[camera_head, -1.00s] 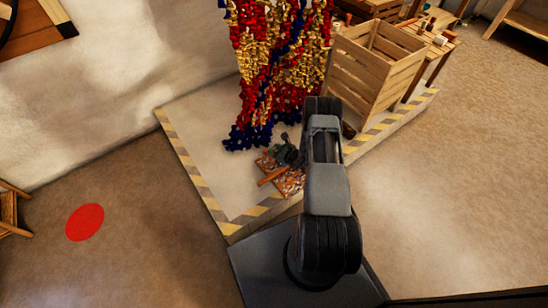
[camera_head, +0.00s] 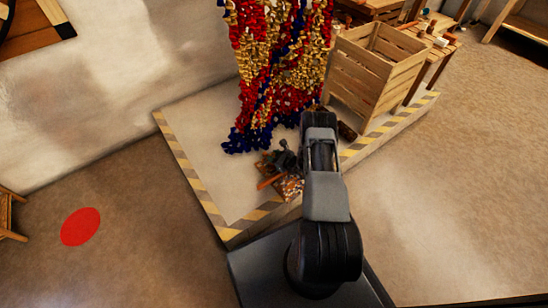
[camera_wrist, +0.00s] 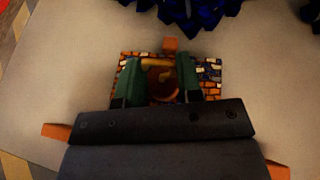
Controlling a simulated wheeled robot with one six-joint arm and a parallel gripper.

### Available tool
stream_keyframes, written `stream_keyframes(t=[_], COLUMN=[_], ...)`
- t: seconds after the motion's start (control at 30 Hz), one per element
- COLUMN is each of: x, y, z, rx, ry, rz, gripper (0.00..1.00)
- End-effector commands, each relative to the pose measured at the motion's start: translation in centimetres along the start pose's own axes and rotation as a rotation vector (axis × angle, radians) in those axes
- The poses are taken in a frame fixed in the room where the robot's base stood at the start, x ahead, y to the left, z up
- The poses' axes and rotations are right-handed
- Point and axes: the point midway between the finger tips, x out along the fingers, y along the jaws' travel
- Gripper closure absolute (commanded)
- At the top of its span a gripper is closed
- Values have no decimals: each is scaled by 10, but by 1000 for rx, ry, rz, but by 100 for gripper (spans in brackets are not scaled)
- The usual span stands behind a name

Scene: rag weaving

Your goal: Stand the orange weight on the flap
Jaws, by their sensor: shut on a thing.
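My gripper has green fingers (camera_wrist: 160,84) and shows in the wrist view. It is shut on an orange-brown rounded weight (camera_wrist: 163,92) with a yellow bar across its top. The weight is over a flap (camera_wrist: 210,72) with a brick-like pattern in orange, white and dark blue. The fingers hide much of the weight and the middle of the flap. Whether the weight's base touches the flap, I cannot tell. In the head view my gripper (camera_head: 284,158) is low over the flap (camera_head: 292,187), at the platform's near side.
A pale platform (camera_head: 205,135) with a striped edge lies under the flap. A red, gold and blue rag weaving (camera_head: 285,65) hangs just behind. A wooden crate (camera_head: 375,70) stands to the right. A red disc (camera_head: 81,227) lies on the open floor at left.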

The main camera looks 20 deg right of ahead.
Motion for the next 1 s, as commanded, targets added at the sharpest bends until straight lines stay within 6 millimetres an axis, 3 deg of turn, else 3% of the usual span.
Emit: stream_keyframes(t=[0.07,0.1,0.33,0.7,1.0], x=[1,1,1,-3,-59], y=[0,0,0,0,-1], z=[-3,-3,-3,2,4], rx=[0,0,0,1,4], ry=[-1,0,1,2,2], rz=[0,0,0,0,-4], gripper=[98,65,43,41,41])
